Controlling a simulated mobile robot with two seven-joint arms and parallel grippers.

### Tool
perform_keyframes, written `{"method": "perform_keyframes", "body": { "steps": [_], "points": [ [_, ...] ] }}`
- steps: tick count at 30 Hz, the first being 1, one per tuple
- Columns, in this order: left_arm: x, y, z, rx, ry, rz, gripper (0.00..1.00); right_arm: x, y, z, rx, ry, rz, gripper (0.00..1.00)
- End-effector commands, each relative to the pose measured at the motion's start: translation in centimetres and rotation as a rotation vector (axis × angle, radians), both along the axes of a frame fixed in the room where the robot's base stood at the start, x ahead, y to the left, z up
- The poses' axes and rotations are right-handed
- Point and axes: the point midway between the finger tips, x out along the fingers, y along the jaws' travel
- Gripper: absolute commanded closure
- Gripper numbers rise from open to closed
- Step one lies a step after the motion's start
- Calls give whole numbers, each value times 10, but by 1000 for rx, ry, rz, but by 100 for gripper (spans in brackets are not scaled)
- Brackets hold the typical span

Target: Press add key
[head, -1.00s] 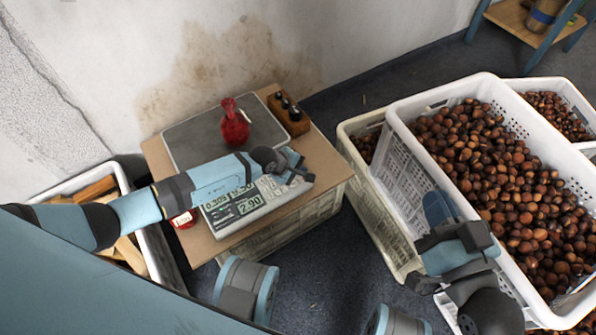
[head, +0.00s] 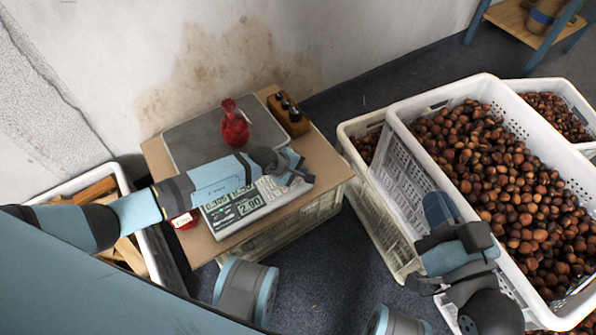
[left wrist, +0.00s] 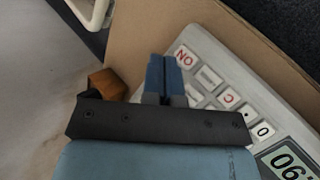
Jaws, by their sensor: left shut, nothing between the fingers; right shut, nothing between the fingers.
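The price scale's light keypad panel (head: 268,192) faces the front of a wooden-topped stand, with lit readings on its display (head: 236,205). My left gripper (head: 302,176) is shut and empty over the panel's right end. In the left wrist view its blue fingers (left wrist: 165,78) lie together over the panel's edge, beside the keys (left wrist: 210,78). Red-marked keys show there; the add key cannot be made out and contact cannot be told. A red net bag (head: 235,125) stands on the scale's grey plate (head: 188,140). My right gripper (head: 441,208) is shut and empty by the chestnut crate.
A white crate (head: 398,120) full of chestnuts stands at the right, with other crates beside it. A bin of wood pieces (head: 125,172) is at the left. Dark floor is clear in the middle.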

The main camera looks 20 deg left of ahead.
Motion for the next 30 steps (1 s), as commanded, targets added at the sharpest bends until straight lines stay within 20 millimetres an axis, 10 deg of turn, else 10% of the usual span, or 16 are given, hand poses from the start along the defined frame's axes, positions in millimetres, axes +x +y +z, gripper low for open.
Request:
{"method": "perform_keyframes", "body": {
  "steps": [30],
  "points": [
    [1, 2, -9, 1, 0, -1, 100, 0, 0, -8, 0, 0, 0, 100]
  ]
}}
